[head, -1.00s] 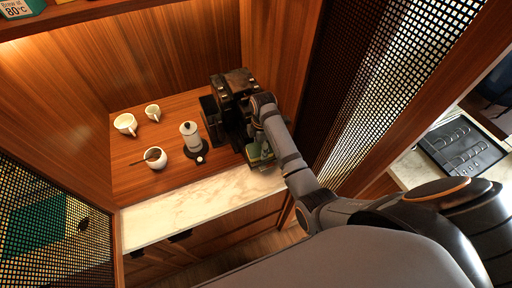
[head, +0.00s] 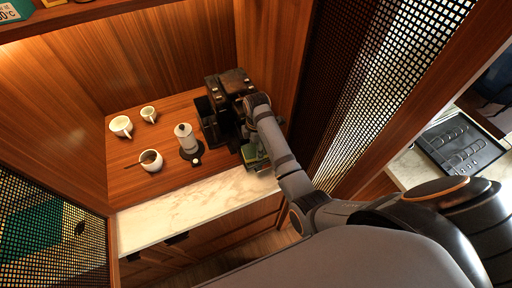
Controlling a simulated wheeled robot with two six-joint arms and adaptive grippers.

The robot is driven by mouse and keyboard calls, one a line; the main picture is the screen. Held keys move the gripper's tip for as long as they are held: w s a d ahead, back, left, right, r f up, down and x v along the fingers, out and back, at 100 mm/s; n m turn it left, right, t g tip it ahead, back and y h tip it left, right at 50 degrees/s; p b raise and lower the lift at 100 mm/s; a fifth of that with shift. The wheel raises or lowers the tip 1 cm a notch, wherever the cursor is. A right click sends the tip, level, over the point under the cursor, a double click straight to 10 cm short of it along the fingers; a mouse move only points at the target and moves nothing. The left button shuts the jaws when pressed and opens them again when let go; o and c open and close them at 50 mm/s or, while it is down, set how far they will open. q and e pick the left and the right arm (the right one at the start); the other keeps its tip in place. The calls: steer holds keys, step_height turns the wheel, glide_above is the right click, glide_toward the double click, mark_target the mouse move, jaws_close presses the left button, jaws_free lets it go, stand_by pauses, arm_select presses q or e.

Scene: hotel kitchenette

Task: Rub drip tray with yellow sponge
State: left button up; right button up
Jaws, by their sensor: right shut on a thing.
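The dark coffee machine (head: 228,86) stands at the back right of the wooden counter. My right arm reaches in from the right, and my right gripper (head: 254,150) is low at the machine's front. It is shut on the yellow sponge (head: 256,166), of which only a small yellow-green patch shows below the gripper. The drip tray is mostly hidden behind my gripper and arm, so I cannot tell whether the sponge touches it. My left gripper is out of the picture.
The marble front strip (head: 185,207) is clear. Mesh doors (head: 50,235) flank the niche.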

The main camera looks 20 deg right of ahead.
mark_target(247, 152)
steer(key=shift+w+a+r, duration=0.1)
steer(key=shift+w+r, duration=0.05)
steer(key=shift+r, duration=0.1)
steer(key=shift+a+f, duration=0.1)
steer(key=shift+a, duration=1.45)
steer(key=shift+s+a, duration=0.2)
steer(key=shift+a, duration=0.2)
steer(key=shift+d, duration=0.1)
step_height(247, 152, up, 5)
steer(key=shift+r, duration=0.45)
